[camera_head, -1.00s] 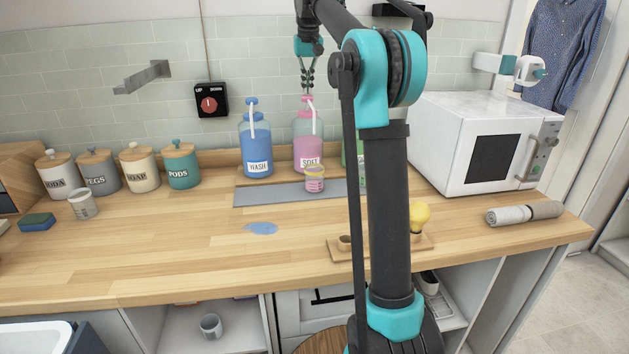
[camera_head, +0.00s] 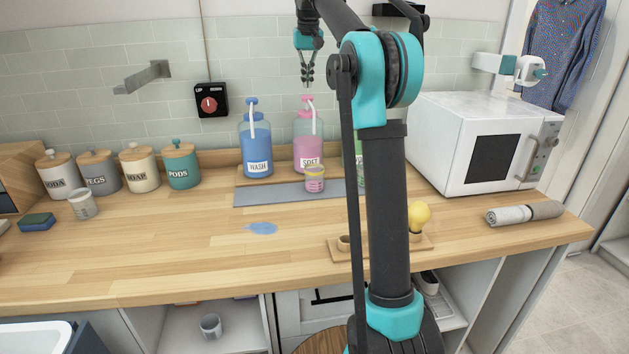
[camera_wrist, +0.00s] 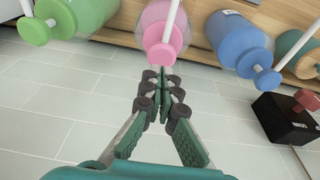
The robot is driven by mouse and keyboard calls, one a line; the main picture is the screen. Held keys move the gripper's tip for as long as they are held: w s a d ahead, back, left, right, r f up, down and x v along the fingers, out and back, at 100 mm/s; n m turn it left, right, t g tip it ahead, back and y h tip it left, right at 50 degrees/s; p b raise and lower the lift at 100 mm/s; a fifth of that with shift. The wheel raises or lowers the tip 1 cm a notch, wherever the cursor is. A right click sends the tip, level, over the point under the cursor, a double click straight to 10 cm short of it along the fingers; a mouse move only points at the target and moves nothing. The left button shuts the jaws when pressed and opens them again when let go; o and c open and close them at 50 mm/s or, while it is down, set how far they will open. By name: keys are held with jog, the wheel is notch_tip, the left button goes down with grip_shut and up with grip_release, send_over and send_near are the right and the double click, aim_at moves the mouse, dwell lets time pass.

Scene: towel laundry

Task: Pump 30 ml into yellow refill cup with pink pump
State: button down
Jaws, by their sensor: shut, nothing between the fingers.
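The bottle labelled SOFT (camera_head: 308,138) holds pink liquid and has a pink pump (camera_head: 307,102) with a white spout. The yellow-rimmed refill cup (camera_head: 315,180) stands in front of it, below the spout, and shows a pinkish band. Its exact fill cannot be read. My gripper (camera_head: 307,84) is shut and empty, pointing down just above the pink pump, apart from it. In the wrist view my shut fingertips (camera_wrist: 163,76) are close to the pink pump head (camera_wrist: 161,56). The cup is not visible in the wrist view.
A blue WASH bottle (camera_head: 257,152) stands left of the pink one. A green bottle (camera_head: 360,158) is partly hidden behind my arm. A grey mat (camera_head: 265,194) lies in front. The white microwave (camera_head: 455,130) is at right. A blue puddle (camera_head: 262,228) lies on the counter.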

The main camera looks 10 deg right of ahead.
jog(key=shift+r, duration=2.55)
